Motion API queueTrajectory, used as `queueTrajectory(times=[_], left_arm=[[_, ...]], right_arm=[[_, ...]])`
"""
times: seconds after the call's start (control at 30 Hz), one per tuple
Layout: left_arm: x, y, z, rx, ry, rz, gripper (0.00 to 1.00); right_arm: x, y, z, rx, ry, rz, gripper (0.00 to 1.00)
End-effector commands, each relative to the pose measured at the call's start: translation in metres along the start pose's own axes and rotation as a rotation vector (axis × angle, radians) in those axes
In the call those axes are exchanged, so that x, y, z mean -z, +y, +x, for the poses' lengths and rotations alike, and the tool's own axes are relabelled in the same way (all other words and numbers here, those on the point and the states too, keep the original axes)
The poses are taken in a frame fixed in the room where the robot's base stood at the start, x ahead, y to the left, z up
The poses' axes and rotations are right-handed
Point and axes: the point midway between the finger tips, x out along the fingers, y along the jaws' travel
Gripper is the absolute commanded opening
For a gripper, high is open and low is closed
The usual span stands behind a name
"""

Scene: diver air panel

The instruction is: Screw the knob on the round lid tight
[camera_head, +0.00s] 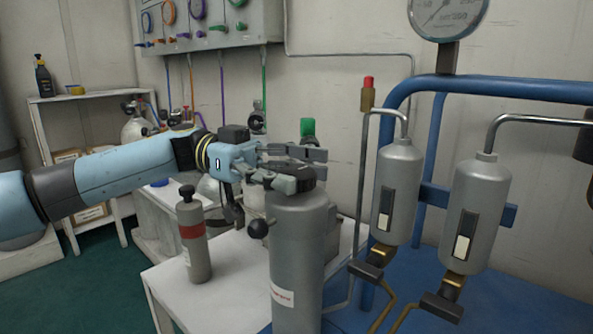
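A tall grey cylinder (297,255) stands in the front middle, with a dark round top (300,186) that is partly hidden by my gripper. A black ball knob (258,228) sticks out at the cylinder's left side, below the top. I cannot tell clearly how it joins the lid. My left gripper (318,163) reaches in from the left and lies level over the cylinder's top. Its two fingers look apart, with a gap between them and nothing seen held. The knob is below and left of the fingertips. My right gripper is not in view.
A grey bottle with a red band (194,232) stands on the white table (225,280) left of the cylinder. A blue pipe frame (430,87) with two grey canisters (397,185) stands close on the right. A green-capped item (308,128) is behind the gripper.

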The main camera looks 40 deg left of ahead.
Motion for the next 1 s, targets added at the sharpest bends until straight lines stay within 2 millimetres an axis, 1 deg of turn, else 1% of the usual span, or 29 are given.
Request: queueTrajectory(times=[0.27, 0.37, 0.47, 0.7, 0.8, 0.9, 1.0], left_arm=[[0.000, 0.000, 0.000, 0.000, 0.000, 0.000, 0.72], [0.000, 0.000, -0.006, 0.001, -0.001, -0.002, 0.72], [-0.001, 0.000, -0.020, 0.001, -0.004, -0.004, 0.72], [-0.001, -0.001, -0.074, 0.003, -0.005, -0.003, 0.72], [-0.001, -0.001, -0.094, 0.003, -0.003, -0.002, 0.72], [-0.001, 0.000, -0.108, 0.002, -0.002, -0.001, 0.72], [0.000, 0.000, -0.117, 0.001, 0.000, 0.000, 0.72]], right_arm=[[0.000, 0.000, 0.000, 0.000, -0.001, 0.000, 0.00], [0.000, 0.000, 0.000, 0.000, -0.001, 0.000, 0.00], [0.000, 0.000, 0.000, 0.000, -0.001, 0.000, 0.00], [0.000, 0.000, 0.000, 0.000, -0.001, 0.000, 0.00], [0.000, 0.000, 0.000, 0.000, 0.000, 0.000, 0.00], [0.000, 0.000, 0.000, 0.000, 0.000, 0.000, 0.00], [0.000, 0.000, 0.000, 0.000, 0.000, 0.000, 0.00]])
